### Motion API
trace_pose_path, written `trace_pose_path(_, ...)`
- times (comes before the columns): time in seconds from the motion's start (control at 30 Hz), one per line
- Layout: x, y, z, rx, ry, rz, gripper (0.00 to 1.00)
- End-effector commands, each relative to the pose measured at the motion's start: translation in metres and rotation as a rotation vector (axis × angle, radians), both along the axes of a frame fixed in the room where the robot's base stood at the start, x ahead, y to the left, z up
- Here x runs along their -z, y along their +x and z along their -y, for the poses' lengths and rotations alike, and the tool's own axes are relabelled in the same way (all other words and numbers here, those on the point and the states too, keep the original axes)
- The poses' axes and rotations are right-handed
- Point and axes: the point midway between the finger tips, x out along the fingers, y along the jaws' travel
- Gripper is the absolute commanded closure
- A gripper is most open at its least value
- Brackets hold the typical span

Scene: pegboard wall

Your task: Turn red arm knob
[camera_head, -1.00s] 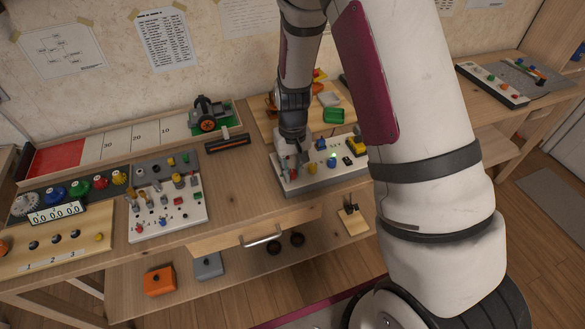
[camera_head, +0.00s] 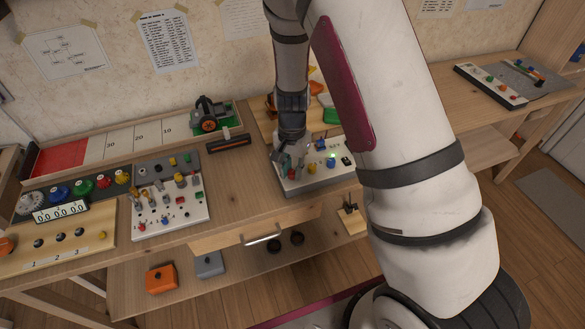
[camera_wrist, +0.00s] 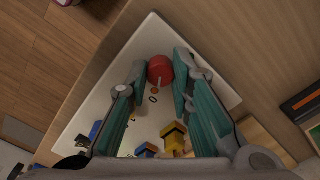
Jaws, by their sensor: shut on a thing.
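The red arm knob (camera_wrist: 160,69) is a round red cap near the corner of a white control board (camera_wrist: 146,32) in the wrist view. My gripper (camera_wrist: 160,72) has its two teal-padded fingers on either side of the knob, with the tips closed on it. In the head view my gripper (camera_head: 289,166) is down at the left end of the board (camera_head: 318,182). It and my wrist cover most of the knob there. A green light (camera_head: 332,155) glows on the board.
A yellow block (camera_wrist: 174,139) and blue parts (camera_wrist: 147,150) stand on the board between my fingers' bases. Left of it, a second panel (camera_head: 188,217) carries several pegs and knobs. A black bar (camera_head: 228,142) lies behind. Bare table lies between the panels.

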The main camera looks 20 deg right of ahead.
Motion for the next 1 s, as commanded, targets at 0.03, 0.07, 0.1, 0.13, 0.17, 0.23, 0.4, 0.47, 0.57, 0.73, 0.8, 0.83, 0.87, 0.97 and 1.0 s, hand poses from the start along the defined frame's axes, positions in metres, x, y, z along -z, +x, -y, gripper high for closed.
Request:
trace_pose_path(0.03, -0.0005, 0.0006, -0.0008, 0.016, 0.000, 0.001, 1.00)
trace_pose_path(0.07, -0.0005, 0.0006, -0.0008, 0.027, 0.000, 0.001, 1.00)
trace_pose_path(0.1, -0.0004, 0.0007, -0.0009, 0.039, 0.000, 0.001, 1.00)
trace_pose_path(0.13, -0.0004, 0.0007, -0.0009, 0.046, 0.001, 0.002, 1.00)
trace_pose_path(0.17, -0.0004, 0.0008, -0.0009, 0.054, 0.001, 0.002, 1.00)
trace_pose_path(0.23, -0.0003, 0.0008, -0.0010, 0.067, 0.001, 0.001, 1.00)
trace_pose_path(0.4, -0.0002, 0.0010, -0.0010, 0.080, 0.001, 0.001, 1.00)
trace_pose_path(0.47, -0.0002, 0.0010, -0.0010, 0.081, 0.001, 0.002, 1.00)
trace_pose_path(0.57, -0.0003, 0.0011, -0.0010, 0.081, 0.001, 0.003, 1.00)
trace_pose_path(0.73, -0.0003, 0.0011, -0.0010, 0.081, 0.001, 0.003, 0.77)
trace_pose_path(0.8, -0.0003, 0.0012, -0.0009, 0.080, 0.001, 0.003, 0.61)
trace_pose_path(0.83, -0.0003, 0.0011, -0.0008, 0.080, 0.001, 0.002, 0.59)
trace_pose_path(0.87, -0.0002, 0.0010, -0.0009, 0.080, 0.001, 0.002, 0.59)
trace_pose_path(0.97, -0.0002, 0.0007, -0.0006, 0.080, 0.001, 0.002, 0.59)
trace_pose_path(1.0, -0.0002, 0.0007, -0.0005, 0.080, 0.000, 0.001, 0.59)
